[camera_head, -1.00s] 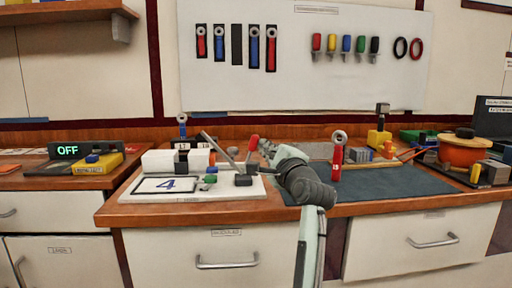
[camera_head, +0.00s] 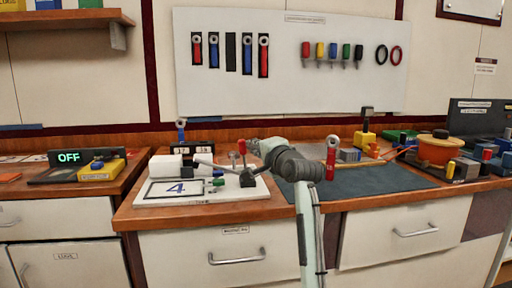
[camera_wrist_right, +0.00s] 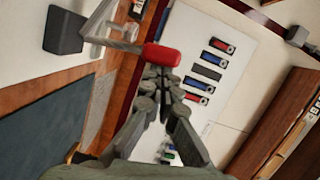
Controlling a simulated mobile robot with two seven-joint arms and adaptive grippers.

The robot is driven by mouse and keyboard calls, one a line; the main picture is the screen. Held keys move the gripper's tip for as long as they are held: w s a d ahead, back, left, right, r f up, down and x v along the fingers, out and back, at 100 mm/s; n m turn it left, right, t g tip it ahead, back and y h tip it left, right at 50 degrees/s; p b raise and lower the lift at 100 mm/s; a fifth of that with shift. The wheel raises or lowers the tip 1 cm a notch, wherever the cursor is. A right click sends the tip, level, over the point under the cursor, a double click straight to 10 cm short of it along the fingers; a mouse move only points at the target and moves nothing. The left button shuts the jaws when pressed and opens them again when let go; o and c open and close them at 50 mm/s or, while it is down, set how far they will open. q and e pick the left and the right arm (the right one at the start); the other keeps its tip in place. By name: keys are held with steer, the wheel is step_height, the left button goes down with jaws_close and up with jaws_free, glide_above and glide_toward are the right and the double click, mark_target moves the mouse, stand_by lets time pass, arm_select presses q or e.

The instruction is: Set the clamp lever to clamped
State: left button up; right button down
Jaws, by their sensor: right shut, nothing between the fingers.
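The clamp lever has a red handle (camera_head: 242,147) and stands at the right end of a white base plate (camera_head: 220,195) on the bench. In the right wrist view its red handle (camera_wrist_right: 162,55) joins a pale metal arm beside a dark block (camera_wrist_right: 63,30). My right gripper (camera_head: 254,147) is shut and empty, its tips just right of the red handle. In the right wrist view the closed fingertips (camera_wrist_right: 161,78) are close to the handle's end; whether they touch I cannot tell. My left gripper is not in view.
A tagged red tool (camera_head: 331,158) stands by the dark mat (camera_head: 375,180). An orange pot (camera_head: 432,150) is at right. Much of the mat is bare.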

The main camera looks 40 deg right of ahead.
steer(key=a+n, duration=0.1)
steer(key=w+a+n+g, duration=0.1)
steer(key=shift+w+r+n, duration=0.1)
steer(key=shift+w+n, duration=0.1)
steer(key=shift+n, duration=0.1)
steer(key=shift+w+a+n, duration=0.3)
steer(key=shift+a+n, duration=0.35)
steer(key=shift+n, duration=0.05)
steer(key=shift+f, duration=0.2)
